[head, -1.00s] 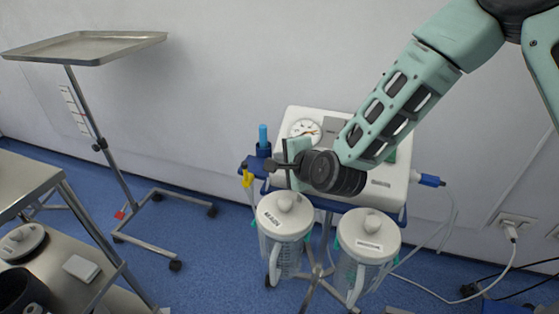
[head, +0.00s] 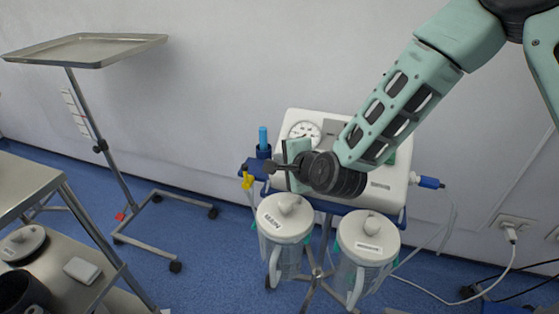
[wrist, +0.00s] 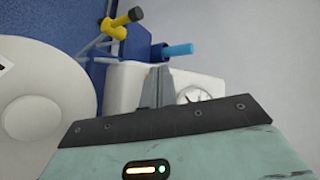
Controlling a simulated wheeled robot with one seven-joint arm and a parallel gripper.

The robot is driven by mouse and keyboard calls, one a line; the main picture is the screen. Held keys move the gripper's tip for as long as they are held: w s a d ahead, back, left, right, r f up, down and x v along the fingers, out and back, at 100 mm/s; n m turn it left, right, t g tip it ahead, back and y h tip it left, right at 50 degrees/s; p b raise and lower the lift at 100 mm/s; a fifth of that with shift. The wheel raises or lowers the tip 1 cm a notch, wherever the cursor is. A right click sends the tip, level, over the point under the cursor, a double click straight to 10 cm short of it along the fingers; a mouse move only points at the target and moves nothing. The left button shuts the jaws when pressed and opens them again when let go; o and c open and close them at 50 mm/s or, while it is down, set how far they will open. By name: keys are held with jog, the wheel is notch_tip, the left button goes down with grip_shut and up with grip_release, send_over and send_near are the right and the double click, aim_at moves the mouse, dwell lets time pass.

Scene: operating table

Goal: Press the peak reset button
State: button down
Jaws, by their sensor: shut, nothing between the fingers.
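The white suction unit (head: 380,186) stands against the wall with a round dial gauge (head: 304,130) on its sloping top. My gripper (wrist: 157,87) is shut and empty. In the wrist view its fingertips lie over the white casing (wrist: 122,86), just left of the partly covered gauge (wrist: 192,96). I cannot make out the peak reset button in either view, nor whether the fingertips touch the casing.
Two lidded canisters (head: 285,220) (head: 368,238) hang in front of the unit. A blue holder with a light-blue cylinder (head: 263,138) and a yellow connector (head: 247,180) are at its left. A tray stand (head: 85,48) and a metal cart (head: 25,185) stand farther left.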

jog(key=shift+s+r, duration=0.1)
jog(key=shift+r, duration=0.1)
jog(key=s+r+p, duration=0.1)
jog(key=r, duration=0.1)
jog(key=s+a+r+p, duration=0.1)
jog(key=r, duration=0.1)
jog(key=shift+s+p, duration=0.35)
jog(key=shift+p, duration=0.05)
dwell(0.8)
